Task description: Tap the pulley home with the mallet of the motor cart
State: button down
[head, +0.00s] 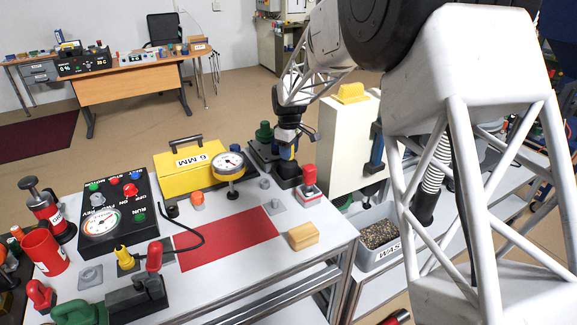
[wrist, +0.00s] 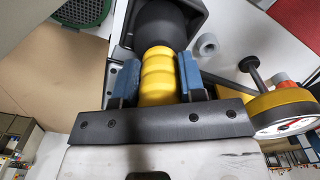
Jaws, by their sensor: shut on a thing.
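My gripper (head: 291,150) is at the far right part of the white table. In the wrist view its blue fingers (wrist: 160,80) are shut on a ribbed yellow handle (wrist: 158,78), which looks like the mallet's. A black rounded part (wrist: 165,27) at the handle's far end lies within a dark holder (wrist: 197,18); I cannot tell whether they touch. In the head view the gripper mostly hides the handle, above a dark block (head: 287,172). A small grey cylinder (wrist: 207,44) stands beside the holder. I cannot tell which part is the pulley.
A dial gauge (head: 230,166) stands left of my gripper, close by in the wrist view (wrist: 290,122). A yellow box (head: 185,172) and a red-topped block (head: 309,180) are also near. The red mat (head: 225,240) is mostly clear, with a black cable over its left part.

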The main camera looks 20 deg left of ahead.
jog(key=shift+r, duration=1.65)
jog(key=c, duration=1.3)
grip_release()
grip_shut()
jog(key=a+r+m, duration=0.4)
jog(key=a+r, duration=0.7)
jog(key=r, duration=0.2)
jog(key=w+a+r+m, duration=0.1)
jog(key=w+r+m, duration=0.1)
jog(key=w, duration=0.4)
jog(key=w+a+r+m, duration=0.1)
jog(key=w+r+m, duration=0.2)
jog(key=w, duration=0.4)
jog(key=shift+a, duration=0.2)
